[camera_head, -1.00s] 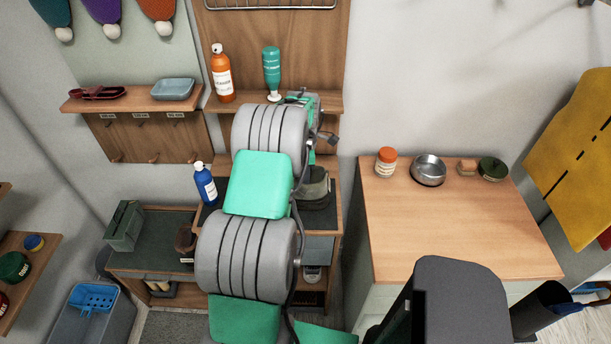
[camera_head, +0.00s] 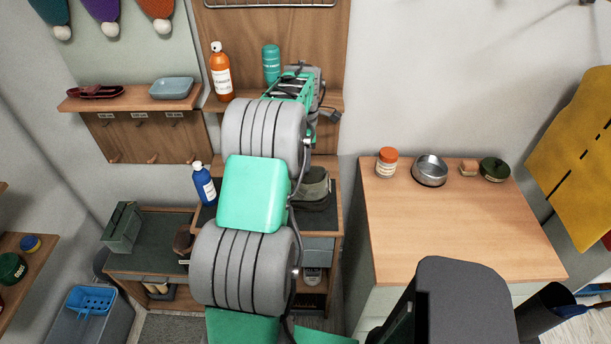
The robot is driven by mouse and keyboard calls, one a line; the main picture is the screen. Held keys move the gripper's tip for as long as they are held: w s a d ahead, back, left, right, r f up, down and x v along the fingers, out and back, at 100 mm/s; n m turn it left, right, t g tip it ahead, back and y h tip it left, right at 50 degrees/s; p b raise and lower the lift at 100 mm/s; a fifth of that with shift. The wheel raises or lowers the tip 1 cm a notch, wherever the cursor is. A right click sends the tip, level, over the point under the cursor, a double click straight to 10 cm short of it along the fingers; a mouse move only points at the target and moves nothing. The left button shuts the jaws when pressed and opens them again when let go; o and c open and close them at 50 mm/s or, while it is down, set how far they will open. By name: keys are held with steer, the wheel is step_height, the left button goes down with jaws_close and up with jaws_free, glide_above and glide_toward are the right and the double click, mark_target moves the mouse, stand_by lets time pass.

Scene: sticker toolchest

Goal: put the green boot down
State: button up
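An olive-green boot (camera_head: 315,184) stands on the dark-topped middle unit, just right of my arm. Its left part is hidden behind my arm, so I cannot see all of it. My arm reaches up in front of the unit, and its wrist end is at the height of the upper shelf. The fingers of my gripper are hidden behind the arm, so I cannot see what they hold, if anything.
A blue bottle (camera_head: 204,184) stands left of my arm. An orange bottle (camera_head: 221,72) and a teal bottle (camera_head: 271,64) are on the upper shelf (camera_head: 225,104). A brown boot (camera_head: 183,240) is at lower left. The right worktop (camera_head: 450,230) is mostly clear.

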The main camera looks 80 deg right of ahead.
step_height(320, 180, up, 5)
steer(key=shift+d+f, duration=0.1)
steer(key=w+a+r+m+h, duration=0.1)
steer(key=w+a+r, duration=0.2)
steer(key=w+a, duration=0.9)
steer(key=w+a+r, duration=0.4)
steer(key=w+a, duration=0.5)
steer(key=w, duration=0.4)
steer(key=w+a+m+t, duration=0.1)
steer(key=w+a+t, duration=0.2)
steer(key=a, duration=2.3)
steer(key=s+a+f+m, duration=0.1)
steer(key=s+a+f, duration=0.2)
steer(key=a, duration=0.5)
steer(key=shift+s+a+t+y, duration=0.3)
steer(key=shift+s+t, duration=0.1)
steer(key=shift+s, duration=0.3)
steer(key=shift+d+f, duration=0.1)
